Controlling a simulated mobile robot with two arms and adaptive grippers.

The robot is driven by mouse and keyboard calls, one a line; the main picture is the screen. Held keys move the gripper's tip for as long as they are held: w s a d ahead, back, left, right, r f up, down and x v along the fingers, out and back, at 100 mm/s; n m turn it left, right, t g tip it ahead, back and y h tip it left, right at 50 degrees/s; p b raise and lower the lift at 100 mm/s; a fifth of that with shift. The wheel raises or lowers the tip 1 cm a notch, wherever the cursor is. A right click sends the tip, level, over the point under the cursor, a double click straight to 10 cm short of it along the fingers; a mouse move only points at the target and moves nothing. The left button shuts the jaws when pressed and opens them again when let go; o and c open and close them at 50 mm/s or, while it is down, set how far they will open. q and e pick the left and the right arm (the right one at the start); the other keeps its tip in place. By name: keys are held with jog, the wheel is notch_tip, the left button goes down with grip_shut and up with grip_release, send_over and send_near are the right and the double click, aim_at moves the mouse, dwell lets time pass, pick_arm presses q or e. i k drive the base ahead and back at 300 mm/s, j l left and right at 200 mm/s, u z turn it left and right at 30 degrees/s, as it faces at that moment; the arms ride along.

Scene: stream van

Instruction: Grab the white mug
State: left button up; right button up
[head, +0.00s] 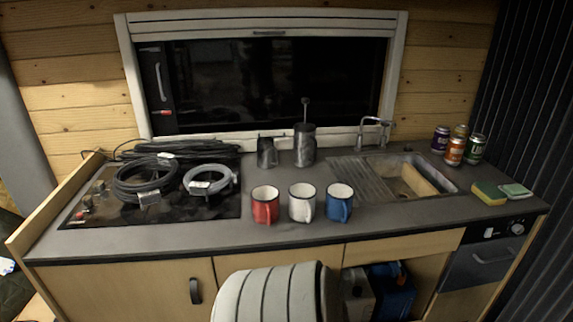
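A white mug (301,203) with a dark rim stands upright on the grey counter (210,234), near its front edge. It is between a red mug (265,205) on its left and a blue mug (339,203) on its right. The three mugs stand in a row with small gaps. The white mug's handle appears at its front, slightly right. Neither of my grippers shows in the head view.
Coiled cables (146,180) cover the hob at left. A sink (421,182), several cans (454,151) and sponges (489,193) are at right. A striped seat back (268,294) stands before the counter.

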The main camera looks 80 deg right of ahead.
aim_at(302, 196)
jog(key=z, duration=2.85)
